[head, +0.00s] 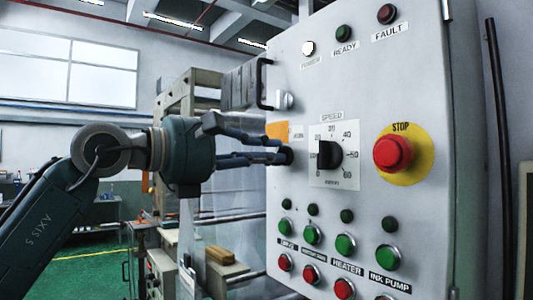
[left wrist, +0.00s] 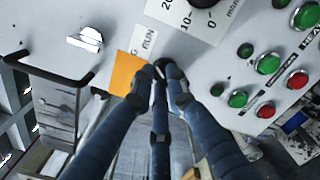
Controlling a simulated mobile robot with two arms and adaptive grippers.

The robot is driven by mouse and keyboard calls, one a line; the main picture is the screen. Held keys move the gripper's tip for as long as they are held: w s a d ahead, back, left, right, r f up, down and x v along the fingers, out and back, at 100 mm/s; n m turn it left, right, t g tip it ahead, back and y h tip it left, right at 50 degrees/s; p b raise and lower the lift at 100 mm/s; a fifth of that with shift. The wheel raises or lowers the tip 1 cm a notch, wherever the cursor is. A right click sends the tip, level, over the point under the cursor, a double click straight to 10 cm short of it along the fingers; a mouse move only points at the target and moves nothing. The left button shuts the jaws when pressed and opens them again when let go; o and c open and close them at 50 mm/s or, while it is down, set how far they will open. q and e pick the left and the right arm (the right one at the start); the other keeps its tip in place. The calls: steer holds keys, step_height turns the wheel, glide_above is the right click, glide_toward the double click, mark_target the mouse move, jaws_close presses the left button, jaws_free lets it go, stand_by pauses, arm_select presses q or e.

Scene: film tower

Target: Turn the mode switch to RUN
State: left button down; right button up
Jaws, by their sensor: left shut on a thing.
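The mode switch (head: 289,155) is a small dark knob on the left side of the grey control panel (head: 370,125), partly hidden by my fingertips. A label with RUN (left wrist: 149,41) is beside it in the left wrist view, and an orange plate (left wrist: 126,71) is close by. My left gripper (head: 280,150) comes in from the left, with its fingers shut on the switch. The fingers hide most of the knob in the left wrist view (left wrist: 160,64), so I cannot tell its pointer direction. My right gripper is not in view.
A black SPEED dial (head: 329,155) is just right of the switch. A red STOP button (head: 393,152) on a yellow disc is further right. Green and red push buttons fill the lower panel. A black handle (head: 263,84) juts out above my gripper.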

arm_select(q)
steer(key=shift+r+m, duration=0.1)
steer(key=shift+m, duration=0.8)
steer(key=c, duration=1.7)
jaws_free()
steer(key=shift+s, duration=0.1)
steer(key=shift+a, duration=0.1)
steer(key=v, duration=1.2)
